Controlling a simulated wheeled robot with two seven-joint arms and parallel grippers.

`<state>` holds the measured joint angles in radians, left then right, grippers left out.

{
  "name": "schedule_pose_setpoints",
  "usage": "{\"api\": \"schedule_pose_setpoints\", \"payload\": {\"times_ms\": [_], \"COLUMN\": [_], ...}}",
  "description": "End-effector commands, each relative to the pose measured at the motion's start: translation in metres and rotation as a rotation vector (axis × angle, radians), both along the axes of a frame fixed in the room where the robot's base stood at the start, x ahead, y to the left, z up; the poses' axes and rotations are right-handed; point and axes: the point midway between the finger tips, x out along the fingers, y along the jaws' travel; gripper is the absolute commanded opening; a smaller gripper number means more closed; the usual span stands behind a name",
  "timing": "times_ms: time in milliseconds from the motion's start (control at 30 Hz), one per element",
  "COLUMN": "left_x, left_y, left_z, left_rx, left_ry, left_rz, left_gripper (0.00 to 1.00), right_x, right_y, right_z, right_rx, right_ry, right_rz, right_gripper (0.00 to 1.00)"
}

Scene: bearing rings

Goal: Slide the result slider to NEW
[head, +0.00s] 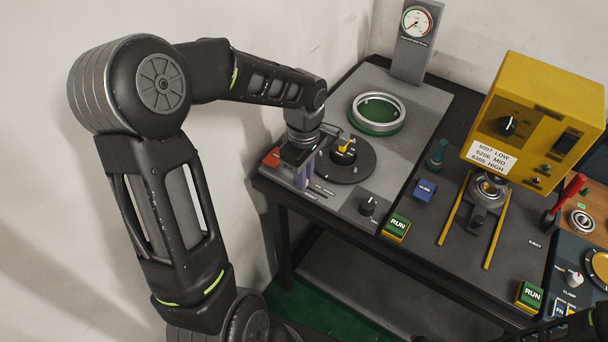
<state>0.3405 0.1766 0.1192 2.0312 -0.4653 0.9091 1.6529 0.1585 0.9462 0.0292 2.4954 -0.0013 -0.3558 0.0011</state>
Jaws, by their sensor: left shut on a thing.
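The result slider appears to be the purple knob (302,176) at the left front corner of the grey bench station, beside a slotted plate with small print that I cannot read. My left gripper (301,163) comes down over this knob from above and is shut on it. The gripper body hides the knob's top and part of its track, so I cannot read which setting it stands at. My right gripper is not in view; only a dark part, perhaps of my right arm, shows at the lower right corner.
A dark round turntable (347,168) with a yellow-tipped part stands right of the gripper. A red block (271,158) lies to its left. A black knob (368,205), a green RUN button (397,226), a ringed green disc (378,114) and a yellow box (540,110) are farther right.

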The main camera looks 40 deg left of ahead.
Motion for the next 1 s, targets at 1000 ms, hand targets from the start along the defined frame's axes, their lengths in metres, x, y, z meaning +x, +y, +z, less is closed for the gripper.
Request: {"api": "schedule_pose_setpoints", "payload": {"times_ms": [1000], "left_x": [0.001], "left_y": [-0.030], "left_z": [0.000], "left_rx": [0.000], "left_ry": [-0.001], "left_rz": [0.000], "left_gripper": [0.33], "right_x": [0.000], "right_y": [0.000], "right_z": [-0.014], "right_rx": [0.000], "right_ry": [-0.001], "right_rz": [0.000], "right_gripper": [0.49]}}
